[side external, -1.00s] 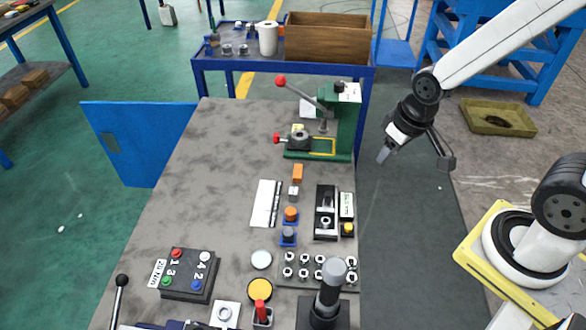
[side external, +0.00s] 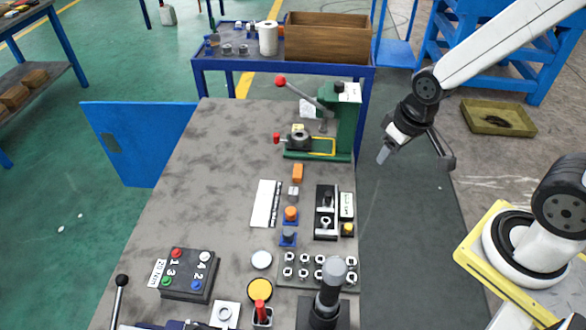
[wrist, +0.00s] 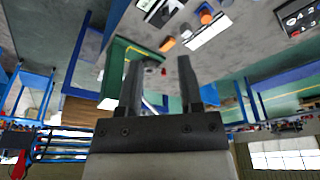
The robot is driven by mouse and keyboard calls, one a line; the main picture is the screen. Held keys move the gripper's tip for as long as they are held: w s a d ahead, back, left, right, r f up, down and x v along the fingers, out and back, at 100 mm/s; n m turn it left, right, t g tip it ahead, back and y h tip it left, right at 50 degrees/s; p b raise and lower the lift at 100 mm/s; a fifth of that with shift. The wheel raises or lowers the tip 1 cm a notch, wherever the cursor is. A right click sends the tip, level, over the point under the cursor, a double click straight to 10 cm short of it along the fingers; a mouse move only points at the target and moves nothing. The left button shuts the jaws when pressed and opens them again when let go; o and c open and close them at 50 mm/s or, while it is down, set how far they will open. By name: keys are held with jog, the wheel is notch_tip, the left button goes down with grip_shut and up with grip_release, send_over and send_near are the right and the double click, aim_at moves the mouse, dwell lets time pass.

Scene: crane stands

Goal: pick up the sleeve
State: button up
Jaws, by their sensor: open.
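My gripper (side external: 416,158) is open and empty in the side view, off the right edge of the workbench and above the floor. Its two fingers also stand apart in the wrist view (wrist: 160,78), with nothing between them. I cannot tell for sure which part is the sleeve. A small light metal piece (side external: 293,193) sits on the bench between an orange block (side external: 298,172) and an orange-topped blue holder (side external: 290,215). Several small metal ring-like pieces (side external: 305,258) stand in rows on a dark plate nearer the front. My gripper touches none of these.
A green press (side external: 347,125) with a red-knobbed lever stands at the bench's far right corner, nearest my gripper. A black fixture (side external: 326,212), a white plate (side external: 265,204) and a button box (side external: 188,274) are on the bench. The bench's left middle (side external: 215,180) is clear.

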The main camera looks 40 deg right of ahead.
dwell(0.3)
jog(key=o, duration=0.4)
jog(key=shift+f, duration=0.1)
jog(key=m+g+y, duration=0.2)
jog(key=m+y, duration=1.1)
jog(key=m, duration=0.6)
send_near(327, 220)
jog(key=a, duration=0.1)
jog(key=s+a, duration=0.1)
jog(key=shift+s+a, duration=0.1)
jog(key=shift+a, duration=0.25)
jog(key=shift+w+d+f+m+t, duration=0.15)
jog(key=shift+w+f+m+t, duration=0.1)
jog(key=shift+f+m+t, duration=0.4)
jog(key=shift+n, duration=0.25)
jog(key=shift+x, duration=3.85)
